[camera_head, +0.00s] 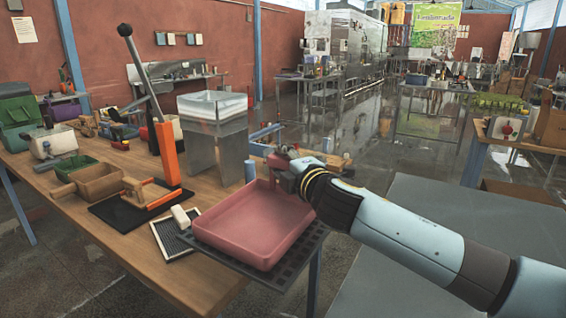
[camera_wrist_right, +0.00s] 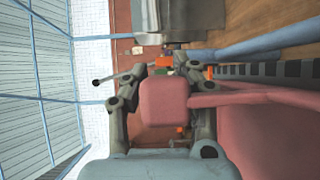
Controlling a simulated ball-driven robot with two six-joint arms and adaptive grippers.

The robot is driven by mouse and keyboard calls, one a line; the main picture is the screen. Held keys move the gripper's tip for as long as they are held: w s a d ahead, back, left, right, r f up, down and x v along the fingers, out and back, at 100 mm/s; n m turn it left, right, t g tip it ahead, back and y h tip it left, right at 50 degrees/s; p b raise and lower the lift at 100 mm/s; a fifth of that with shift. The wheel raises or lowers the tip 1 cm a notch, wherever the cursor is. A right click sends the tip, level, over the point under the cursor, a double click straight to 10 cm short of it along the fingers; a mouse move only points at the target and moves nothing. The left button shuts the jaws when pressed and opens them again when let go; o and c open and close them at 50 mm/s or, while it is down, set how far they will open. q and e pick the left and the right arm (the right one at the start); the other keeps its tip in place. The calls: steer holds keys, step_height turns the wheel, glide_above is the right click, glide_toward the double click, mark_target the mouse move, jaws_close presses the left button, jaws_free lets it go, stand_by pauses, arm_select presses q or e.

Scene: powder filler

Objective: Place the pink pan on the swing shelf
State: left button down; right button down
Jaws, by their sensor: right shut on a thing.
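The pink pan (camera_head: 255,222) is a shallow rectangular tray, level, over the dark slotted swing shelf (camera_head: 297,264) at the table's front right edge. The shelf's slotted rim shows along the pan's near and right sides; whether the pan touches it everywhere I cannot tell. My right gripper (camera_head: 284,163) is at the pan's far right corner, shut on its pink handle. In the right wrist view, the handle sits between the two fingers of my right gripper (camera_wrist_right: 165,78), and the pan (camera_wrist_right: 270,140) fills the lower right. My left gripper is out of view.
A wooden table (camera_head: 140,250) runs along the left. On it stand an orange lever press (camera_head: 168,155), a metal stand with a clear-white hopper (camera_head: 212,106), a wooden box (camera_head: 98,183) and a small framed mesh (camera_head: 172,235). A grey surface (camera_head: 400,290) lies at the lower right.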

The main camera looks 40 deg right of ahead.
steer(key=c, duration=1)
jaws_free()
steer(key=shift+c, duration=0.2)
steer(key=b+v, duration=0.2)
steer(key=v, duration=0.9)
steer(key=shift+s+a+r, duration=0.1)
steer(key=shift+s, duration=0.4)
